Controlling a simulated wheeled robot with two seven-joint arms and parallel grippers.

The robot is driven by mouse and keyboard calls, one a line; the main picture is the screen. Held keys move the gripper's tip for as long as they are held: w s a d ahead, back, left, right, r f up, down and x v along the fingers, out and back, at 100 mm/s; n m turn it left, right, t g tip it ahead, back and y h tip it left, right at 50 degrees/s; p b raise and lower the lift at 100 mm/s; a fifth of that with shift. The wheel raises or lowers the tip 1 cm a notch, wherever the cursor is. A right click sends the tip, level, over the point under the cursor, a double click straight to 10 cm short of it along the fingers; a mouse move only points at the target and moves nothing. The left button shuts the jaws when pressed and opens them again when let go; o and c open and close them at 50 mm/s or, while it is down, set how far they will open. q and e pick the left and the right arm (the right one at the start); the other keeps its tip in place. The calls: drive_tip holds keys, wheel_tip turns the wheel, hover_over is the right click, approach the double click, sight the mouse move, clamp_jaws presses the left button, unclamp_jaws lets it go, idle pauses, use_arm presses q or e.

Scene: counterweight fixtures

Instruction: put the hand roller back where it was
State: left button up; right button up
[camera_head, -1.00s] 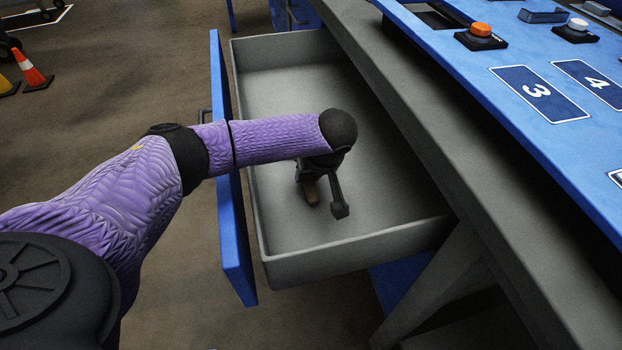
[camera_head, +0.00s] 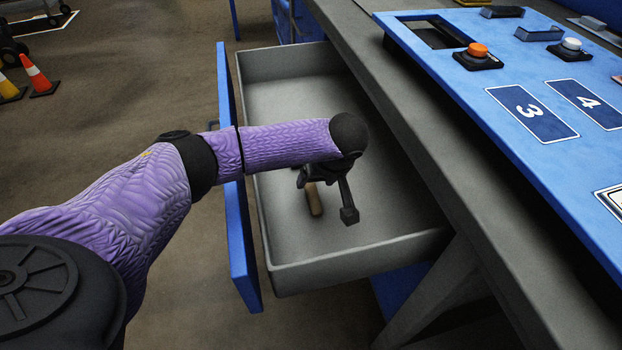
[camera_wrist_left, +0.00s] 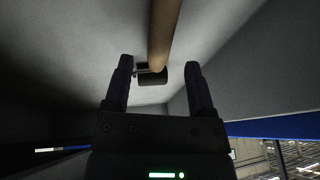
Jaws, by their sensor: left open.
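The hand roller lies on the floor of the open grey drawer (camera_head: 290,262). In the head view its wooden handle (camera_head: 314,199) shows just below my left gripper (camera_head: 326,196), and the rest is hidden behind the gripper. In the left wrist view the tan handle (camera_wrist_left: 164,32) runs in from the top and the dark roller head (camera_wrist_left: 154,76) shows between my open fingers (camera_wrist_left: 158,66). The fingers look apart from the roller and hold nothing. My right gripper is not in view.
The drawer's blue front (camera_head: 240,245) is on the left, and the grey bench edge (camera_head: 440,165) overhangs on the right. A blue panel (camera_head: 470,75) with buttons and numbered labels lies on the bench. The drawer floor around the roller is clear.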

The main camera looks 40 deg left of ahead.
use_arm(q)
drive_tip(key=w+p+v, duration=0.1)
drive_tip(key=p+v, duration=0.3)
drive_tip(key=v, duration=0.4)
drive_tip(key=shift+s+r, duration=0.35)
drive_tip(key=shift+s, duration=0.2)
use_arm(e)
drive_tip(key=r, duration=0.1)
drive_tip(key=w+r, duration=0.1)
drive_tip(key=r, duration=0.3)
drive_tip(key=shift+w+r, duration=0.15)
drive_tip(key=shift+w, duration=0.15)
use_arm(q)
drive_tip(key=shift+d, duration=0.1)
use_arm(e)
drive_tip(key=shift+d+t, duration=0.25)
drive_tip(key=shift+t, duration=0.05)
